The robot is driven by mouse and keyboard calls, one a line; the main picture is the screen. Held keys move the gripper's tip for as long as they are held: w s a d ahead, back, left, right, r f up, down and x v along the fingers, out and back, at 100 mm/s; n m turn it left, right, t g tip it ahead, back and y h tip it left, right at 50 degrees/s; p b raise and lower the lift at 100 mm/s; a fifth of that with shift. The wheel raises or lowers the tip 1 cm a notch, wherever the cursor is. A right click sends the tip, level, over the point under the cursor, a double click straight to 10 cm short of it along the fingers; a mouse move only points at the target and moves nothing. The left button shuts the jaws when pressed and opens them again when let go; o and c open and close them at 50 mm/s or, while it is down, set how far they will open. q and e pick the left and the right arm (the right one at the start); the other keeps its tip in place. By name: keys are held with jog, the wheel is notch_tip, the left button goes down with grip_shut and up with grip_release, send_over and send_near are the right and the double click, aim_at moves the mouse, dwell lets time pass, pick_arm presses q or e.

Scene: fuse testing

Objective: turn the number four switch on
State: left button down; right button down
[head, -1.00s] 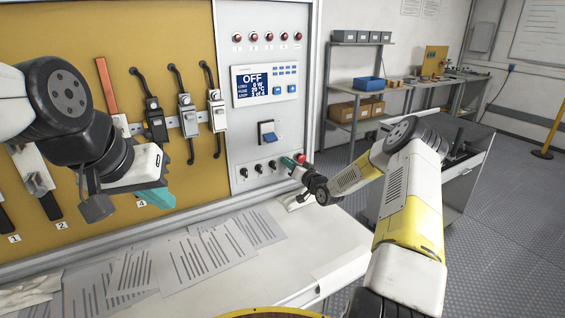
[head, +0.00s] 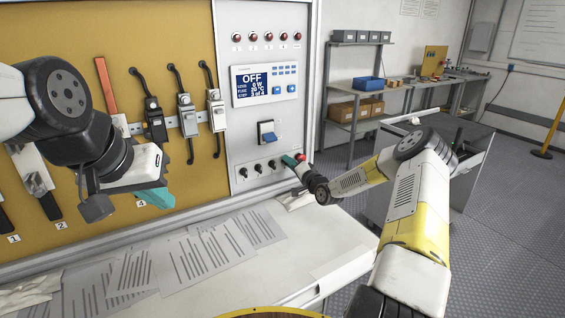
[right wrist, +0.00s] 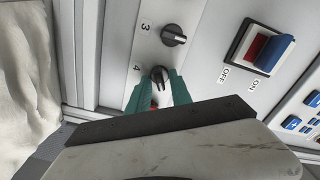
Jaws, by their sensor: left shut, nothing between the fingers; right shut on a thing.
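The number four switch (right wrist: 158,76) is a dark rotary knob beside the printed 4 in the right wrist view. It sits at a different angle from the number three knob (right wrist: 174,36). My right gripper (right wrist: 158,92) has its teal fingers on either side of the number four knob and is shut on it. In the head view my right gripper (head: 291,162) is at the right end of the knob row and hides this knob. My left gripper (head: 153,201) is shut and empty in front of the yellow board.
A blue and red rocker switch (right wrist: 261,49) marked ON and OFF is near the knobs. The display (head: 264,85) reads OFF. Fuse holders (head: 185,115) hang on the yellow board (head: 110,30). Papers (head: 205,255) lie on the white bench (head: 305,232).

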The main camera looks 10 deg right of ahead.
jog(key=shift+f, duration=0.1)
jog(key=c, duration=1.5)
grip_release()
jog(key=v, duration=0.8)
jog(key=shift+w, duration=0.1)
